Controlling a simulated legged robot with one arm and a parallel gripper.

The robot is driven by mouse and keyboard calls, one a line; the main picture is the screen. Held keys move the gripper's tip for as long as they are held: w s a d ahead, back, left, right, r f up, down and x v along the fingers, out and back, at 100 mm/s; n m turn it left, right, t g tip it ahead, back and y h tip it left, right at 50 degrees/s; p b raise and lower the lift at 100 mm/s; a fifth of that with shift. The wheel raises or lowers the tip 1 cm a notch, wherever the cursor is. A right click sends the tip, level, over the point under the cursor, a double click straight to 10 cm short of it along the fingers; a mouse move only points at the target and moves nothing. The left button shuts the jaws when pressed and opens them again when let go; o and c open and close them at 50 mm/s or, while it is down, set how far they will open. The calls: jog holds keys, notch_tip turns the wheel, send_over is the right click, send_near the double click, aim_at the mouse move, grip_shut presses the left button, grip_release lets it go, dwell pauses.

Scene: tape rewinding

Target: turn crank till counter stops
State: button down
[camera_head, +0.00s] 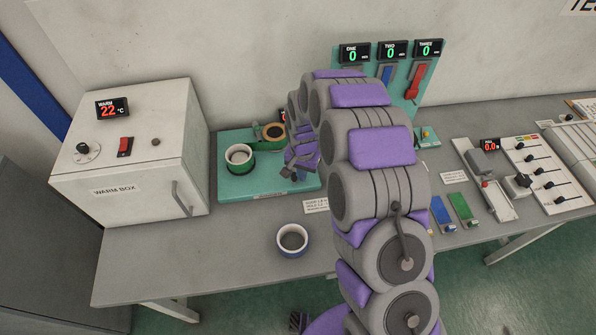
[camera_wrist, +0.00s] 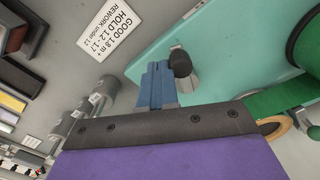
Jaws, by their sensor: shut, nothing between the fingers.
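The teal rewinder base (camera_head: 230,190) lies on the bench with a green-and-white reel (camera_head: 239,158) on its left and a tan-and-green roll (camera_head: 273,131) behind. A small red counter display (camera_head: 283,115) is mostly hidden by my arm. My gripper (camera_head: 290,172) is over the base's right part. In the wrist view my gripper's blue fingers (camera_wrist: 157,84) are together and empty. A black crank knob (camera_wrist: 181,63) with a grey metal part below it is right beside the fingertips; I cannot tell whether they touch.
A white warm box (camera_head: 130,155) stands left, reading 22. A label (camera_wrist: 110,28) lies beside the base. A timer panel (camera_head: 400,90) with three zeros stands behind my arm; switches and sliders (camera_head: 545,175) fill the right.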

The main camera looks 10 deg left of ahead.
jog(key=shift+a, duration=0.15)
jog(key=shift+s+a, duration=0.2)
jog(key=shift+a, duration=0.8)
